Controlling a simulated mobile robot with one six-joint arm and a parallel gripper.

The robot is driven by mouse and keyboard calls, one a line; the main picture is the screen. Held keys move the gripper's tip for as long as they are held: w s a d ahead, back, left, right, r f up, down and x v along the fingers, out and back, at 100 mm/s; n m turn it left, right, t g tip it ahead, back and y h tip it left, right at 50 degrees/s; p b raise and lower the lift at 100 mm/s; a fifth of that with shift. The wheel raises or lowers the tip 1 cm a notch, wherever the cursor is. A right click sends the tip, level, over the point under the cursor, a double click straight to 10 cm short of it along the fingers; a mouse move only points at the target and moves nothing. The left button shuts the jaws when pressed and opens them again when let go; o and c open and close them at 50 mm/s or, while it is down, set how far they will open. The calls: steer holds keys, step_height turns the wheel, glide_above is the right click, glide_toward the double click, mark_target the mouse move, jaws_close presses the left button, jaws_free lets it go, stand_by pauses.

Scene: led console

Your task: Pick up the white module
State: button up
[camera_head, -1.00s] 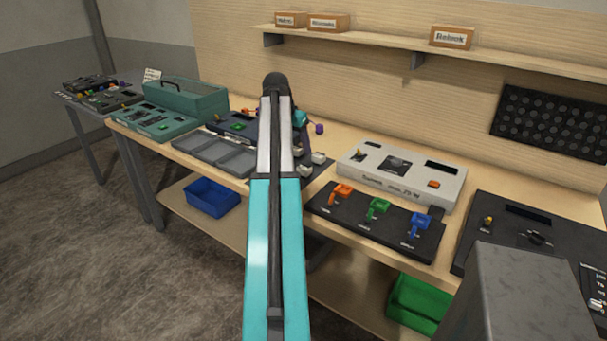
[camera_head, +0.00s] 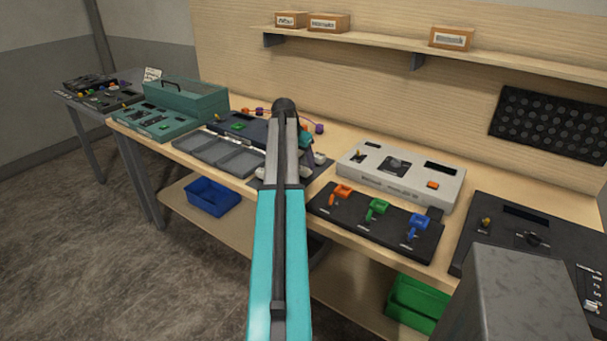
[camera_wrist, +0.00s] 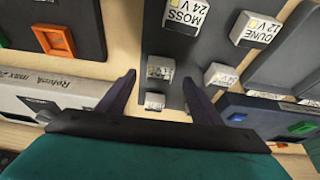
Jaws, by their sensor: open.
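Several white modules stand on a dark mat in the wrist view. One white module (camera_wrist: 160,68) lies between my finger tips, with a smaller-looking one (camera_wrist: 155,101) below it. Another white module (camera_wrist: 220,75) is just right of the right finger. Two more, labelled MOSS 24 V (camera_wrist: 185,14) and DUNE 12 V (camera_wrist: 255,28), are farther up. My gripper (camera_wrist: 162,80) is open, its dark fingers apart with nothing visibly clamped. In the head view my arm hides most of the modules; one white module (camera_head: 320,159) shows at its right.
A light grey console (camera_head: 400,178) and a dark panel with orange, green and blue switches (camera_head: 375,225) stand right of my arm. A grey divided tray (camera_head: 220,155) and a teal case (camera_head: 180,98) are left. A shelf with boxes (camera_head: 390,41) hangs above.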

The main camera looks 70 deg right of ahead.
mark_target(304, 168)
steer(key=shift+f, duration=0.1)
steer(key=shift+p+x, duration=1.1)
steer(key=shift+x, duration=1.4)
steer(key=c, duration=1.2)
steer(key=shift+o, duration=0.2)
steer(key=shift+r+b, duration=0.8)
steer(key=shift+r, duration=0.85)
steer(key=s+a+b, duration=0.1)
steer(key=s+a, duration=0.1)
steer(key=a, duration=0.2)
steer(key=s+a+r+b, duration=0.1)
steer(key=s+a, duration=0.1)
steer(key=a, duration=0.3)
steer(key=s+a+b, duration=0.1)
steer(key=s+a, duration=0.2)
steer(key=a, duration=0.2)
steer(key=shift+s+a+r+b, duration=0.1)
steer(key=shift+s+r+b, duration=0.05)
steer(key=shift+r+b, duration=0.25)
